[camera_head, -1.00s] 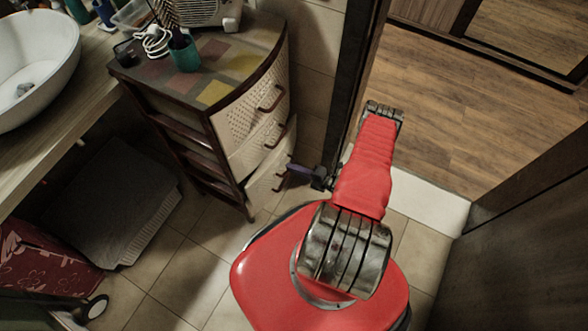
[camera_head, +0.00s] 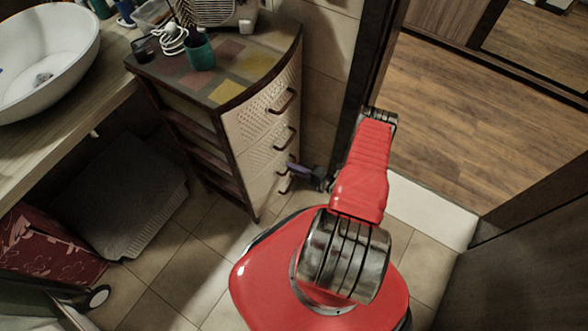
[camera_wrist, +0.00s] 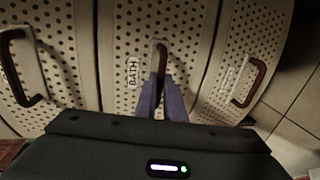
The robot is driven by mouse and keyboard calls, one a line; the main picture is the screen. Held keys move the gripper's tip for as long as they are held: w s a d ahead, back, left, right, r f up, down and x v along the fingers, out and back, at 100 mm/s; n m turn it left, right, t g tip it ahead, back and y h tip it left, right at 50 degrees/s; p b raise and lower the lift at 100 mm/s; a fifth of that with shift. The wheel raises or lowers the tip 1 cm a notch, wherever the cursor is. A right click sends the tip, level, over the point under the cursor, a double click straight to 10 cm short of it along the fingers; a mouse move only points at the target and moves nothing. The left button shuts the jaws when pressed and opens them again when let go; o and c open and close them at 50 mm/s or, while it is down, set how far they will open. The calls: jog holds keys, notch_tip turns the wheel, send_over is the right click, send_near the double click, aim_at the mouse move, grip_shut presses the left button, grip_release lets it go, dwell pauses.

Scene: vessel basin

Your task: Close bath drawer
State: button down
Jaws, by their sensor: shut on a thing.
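The bath drawer (camera_wrist: 128,40) is a cream perforated front in the middle of the wrist view, with a "BATH" label and a dark brown curved handle (camera_wrist: 161,55). My gripper (camera_wrist: 161,92) has its purple fingers shut on this handle; they hide its lower part. In the head view my gripper (camera_head: 293,167) is at the right side of the drawer cabinet (camera_head: 197,120), low on its front. There the drawer fronts look about level with each other, with no clear step. The lower handles are partly hidden by my gripper and hard to tell apart.
A wash basin (camera_head: 45,65) stands on the counter at left. A teal cup (camera_head: 200,52) and cables stand on the cabinet top. A grey mat (camera_head: 130,205) lies below the counter. A dark door frame (camera_head: 365,60) is just right of the cabinet. The doorway floor is clear.

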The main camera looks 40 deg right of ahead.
jog(key=shift+a+f, duration=0.1)
jog(key=c, duration=1.8)
grip_release()
jog(key=shift+w, duration=0.1)
jog(key=shift+c, duration=0.2)
jog(key=v, duration=1.4)
jog(key=shift+f, duration=0.1)
